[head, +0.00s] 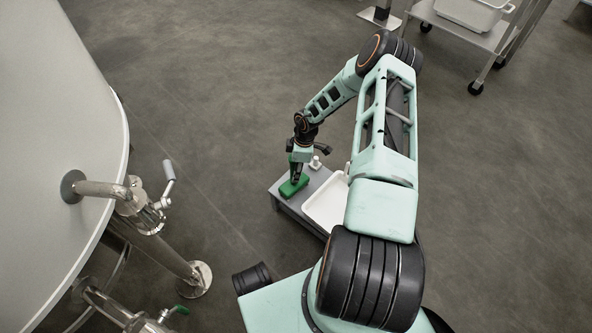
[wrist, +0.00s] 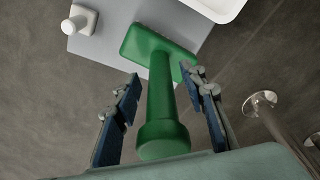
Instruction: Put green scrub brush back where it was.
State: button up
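The green scrub brush (head: 291,189) has a block head and an upright handle. In the head view its head is at the left end of a low grey stand (head: 283,204), under my gripper (head: 299,165). In the wrist view the handle of the brush (wrist: 160,105) rises between the two fingers of my gripper (wrist: 163,78), with a visible gap on each side. My gripper is open around the handle. I cannot tell whether the brush head rests fully on the stand; its underside is hidden.
A white tray (head: 325,205) lies on the stand right of the brush. A small white knobbed object (head: 315,162) stands behind it. A large tank (head: 60,130) with pipes and a valve (head: 145,212) is at left. A cart (head: 470,35) stands at the back right. Open floor lies between.

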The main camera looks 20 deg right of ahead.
notch_tip(320, 180, up, 11)
jog(key=d+p, duration=0.1)
jog(key=p, duration=0.2)
jog(key=shift+s+d+r+p, duration=0.2)
jog(key=shift+s+p, duration=0.15)
jog(key=shift+p, duration=0.05)
